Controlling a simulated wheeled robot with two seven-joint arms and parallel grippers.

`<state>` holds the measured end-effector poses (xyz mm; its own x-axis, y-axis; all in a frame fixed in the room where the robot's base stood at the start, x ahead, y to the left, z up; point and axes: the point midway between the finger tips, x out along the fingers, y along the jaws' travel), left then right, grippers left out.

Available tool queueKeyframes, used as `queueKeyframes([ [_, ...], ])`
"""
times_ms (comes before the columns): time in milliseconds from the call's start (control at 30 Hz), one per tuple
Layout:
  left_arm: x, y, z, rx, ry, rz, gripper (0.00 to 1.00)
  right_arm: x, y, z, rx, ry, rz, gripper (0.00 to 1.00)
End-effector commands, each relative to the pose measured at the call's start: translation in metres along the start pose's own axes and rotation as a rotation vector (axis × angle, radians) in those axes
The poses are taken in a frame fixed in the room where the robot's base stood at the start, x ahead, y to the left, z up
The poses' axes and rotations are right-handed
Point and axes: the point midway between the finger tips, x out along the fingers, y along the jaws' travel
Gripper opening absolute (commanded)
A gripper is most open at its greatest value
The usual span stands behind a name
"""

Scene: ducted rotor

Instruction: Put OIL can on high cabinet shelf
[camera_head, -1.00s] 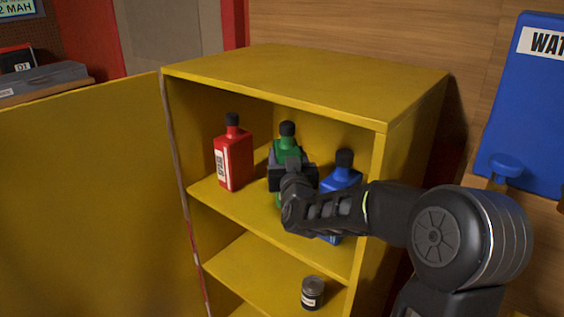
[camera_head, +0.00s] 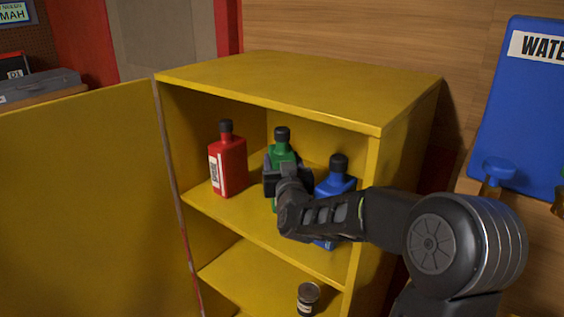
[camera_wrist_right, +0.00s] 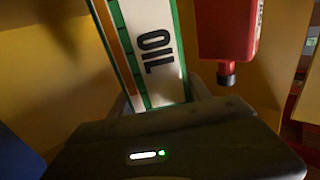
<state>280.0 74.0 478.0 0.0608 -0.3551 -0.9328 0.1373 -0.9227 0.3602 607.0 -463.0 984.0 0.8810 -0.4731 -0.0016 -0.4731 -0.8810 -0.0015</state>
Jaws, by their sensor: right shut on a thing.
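The OIL can is a green bottle (camera_head: 283,148) with a black cap, on or just over the upper shelf (camera_head: 262,222) of the yellow cabinet (camera_head: 300,85). It stands between a red bottle and a blue one. My right gripper (camera_head: 284,180) is shut on the green can from the front and hides its middle. In the right wrist view the can's white label reads OIL (camera_wrist_right: 155,52), between the gripper's fingers (camera_wrist_right: 160,105). Whether the can's base touches the shelf is hard to tell. My left gripper is not in view.
The red bottle (camera_head: 228,165) stands left of the can; the blue bottle (camera_head: 335,185) stands close on its right, partly behind my arm. A small dark tin (camera_head: 308,297) is on the lower shelf. The cabinet door (camera_head: 85,200) is open to the left.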

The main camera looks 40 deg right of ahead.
Motion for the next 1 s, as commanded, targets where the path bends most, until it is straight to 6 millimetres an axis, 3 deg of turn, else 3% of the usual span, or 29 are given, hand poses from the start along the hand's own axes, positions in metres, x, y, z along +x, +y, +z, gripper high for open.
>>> queueKeyframes([
  [1000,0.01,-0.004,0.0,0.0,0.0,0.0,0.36,0.0,0.0,0.009,0.0,0.006,0.0,0.0],
])
